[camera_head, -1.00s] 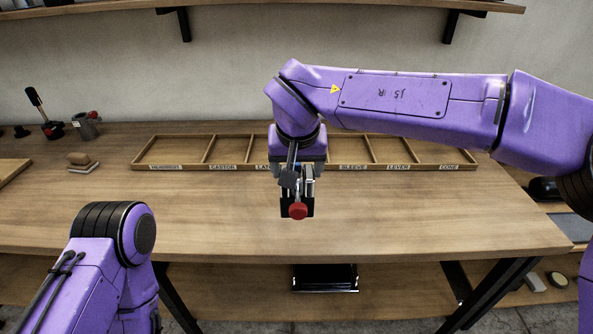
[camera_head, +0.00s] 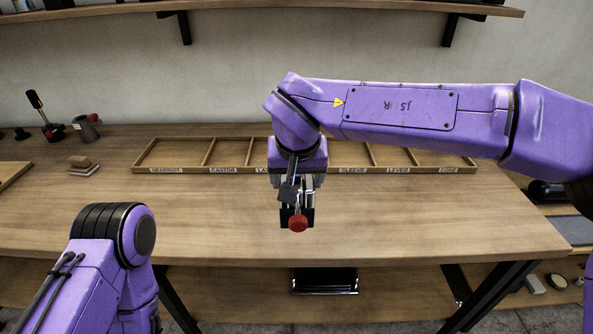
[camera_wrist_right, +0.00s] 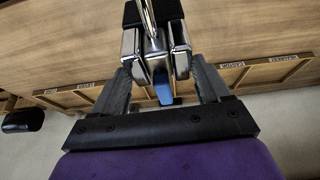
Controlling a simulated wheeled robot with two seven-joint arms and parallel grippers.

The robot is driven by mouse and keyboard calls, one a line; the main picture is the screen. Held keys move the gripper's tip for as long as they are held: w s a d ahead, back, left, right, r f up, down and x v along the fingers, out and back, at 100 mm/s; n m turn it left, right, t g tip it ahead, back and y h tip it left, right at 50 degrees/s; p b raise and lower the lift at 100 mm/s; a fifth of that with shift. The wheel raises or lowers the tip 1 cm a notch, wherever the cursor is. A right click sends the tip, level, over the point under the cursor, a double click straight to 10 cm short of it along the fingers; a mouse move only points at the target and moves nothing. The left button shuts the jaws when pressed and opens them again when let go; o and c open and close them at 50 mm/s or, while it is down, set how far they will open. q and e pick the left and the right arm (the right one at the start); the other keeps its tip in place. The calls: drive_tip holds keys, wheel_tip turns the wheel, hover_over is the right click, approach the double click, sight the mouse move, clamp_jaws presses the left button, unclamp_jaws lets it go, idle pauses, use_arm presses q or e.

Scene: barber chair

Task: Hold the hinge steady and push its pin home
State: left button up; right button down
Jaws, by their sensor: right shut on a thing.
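My right gripper (camera_head: 297,192) is over the middle of the bench, pointing down, in front of the labelled tray. It is shut on a dark and chrome piece, which I take to be the hinge (camera_head: 308,216). A red knob (camera_head: 298,223) shows at its near lower end. In the right wrist view the gripper (camera_wrist_right: 156,68) has chrome parts between its fingers, with a thin metal rod (camera_wrist_right: 148,14), a black block and a blue piece (camera_wrist_right: 163,90). I cannot tell whether the rod is the pin or how deep it sits. My left gripper is out of view; only its arm shows.
A wooden tray (camera_head: 190,171) with several labelled, empty-looking compartments lies along the back of the bench (camera_head: 420,215). Small blocks (camera_head: 83,165), a grey cup-like part (camera_head: 86,130) and a black-handled tool (camera_head: 46,118) stand at the left. The front of the bench is clear.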

drive_tip(key=w+f+p, duration=0.8)
drive_tip(key=w+f, duration=0.1)
drive_tip(key=w, duration=0.3)
drive_tip(key=shift+f, duration=0.4)
idle(0.3)
drive_tip(key=shift+s+f+p, duration=0.1)
drive_tip(key=shift+f+p, duration=0.2)
drive_tip(key=shift+f, duration=0.3)
idle(0.5)
